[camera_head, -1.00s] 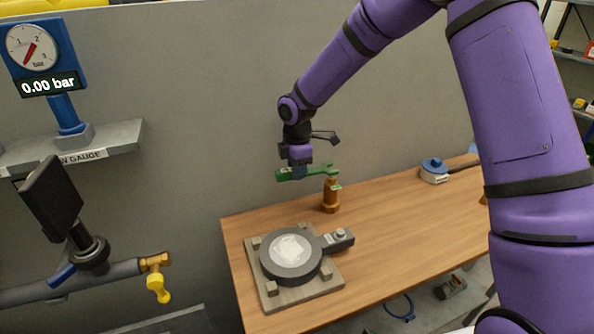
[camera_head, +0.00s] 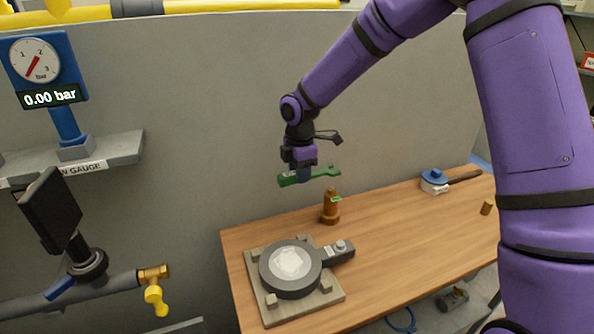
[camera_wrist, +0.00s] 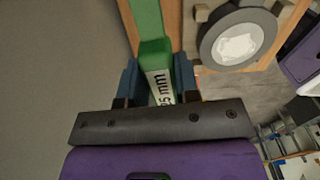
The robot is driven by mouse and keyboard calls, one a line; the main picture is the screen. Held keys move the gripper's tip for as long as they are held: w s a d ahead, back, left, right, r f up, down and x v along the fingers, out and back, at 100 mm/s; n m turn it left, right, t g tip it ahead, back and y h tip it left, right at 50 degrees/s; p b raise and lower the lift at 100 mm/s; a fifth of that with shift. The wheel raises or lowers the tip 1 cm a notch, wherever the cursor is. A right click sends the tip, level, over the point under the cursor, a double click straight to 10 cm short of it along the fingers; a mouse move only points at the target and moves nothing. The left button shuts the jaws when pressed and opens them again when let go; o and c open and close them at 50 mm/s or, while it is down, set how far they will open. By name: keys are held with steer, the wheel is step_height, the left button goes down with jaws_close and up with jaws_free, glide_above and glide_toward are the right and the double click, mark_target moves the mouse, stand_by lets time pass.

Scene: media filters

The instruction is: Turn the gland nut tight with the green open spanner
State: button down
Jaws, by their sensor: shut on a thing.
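My gripper (camera_head: 303,174) is shut on the green open spanner (camera_head: 325,173) and holds it level in the air above the table. In the wrist view the spanner (camera_wrist: 150,52) lies between the two blue fingers, with a white label ending in "5 mm". The spanner's open end points right in the head view, above and apart from a brass fitting (camera_head: 330,208) standing upright on the table. The fitting has a small green mark near its top. I cannot tell which part of it is the gland nut.
A round grey housing (camera_head: 291,293) with a white disc sits on a wooden board at the table's (camera_head: 420,225) front left. A blue-topped tool (camera_head: 434,180) and a small brass cylinder (camera_head: 487,207) lie to the right. The gauge (camera_head: 36,62) reads 0.00 bar.

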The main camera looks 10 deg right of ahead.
steer(key=s+n, duration=0.1)
steer(key=s+d+n, duration=0.1)
steer(key=n, duration=0.1)
steer(key=s+n, duration=0.1)
steer(key=s, duration=0.1)
steer(key=shift+d+n, duration=0.3)
steer(key=shift+d, duration=0.1)
steer(key=s+d+n, duration=0.1)
steer(key=d+n, duration=0.1)
steer(key=s+d+n, duration=0.2)
steer(key=n, duration=0.1)
steer(key=shift+s+d+n, duration=0.1)
steer(key=shift+n, duration=0.2)
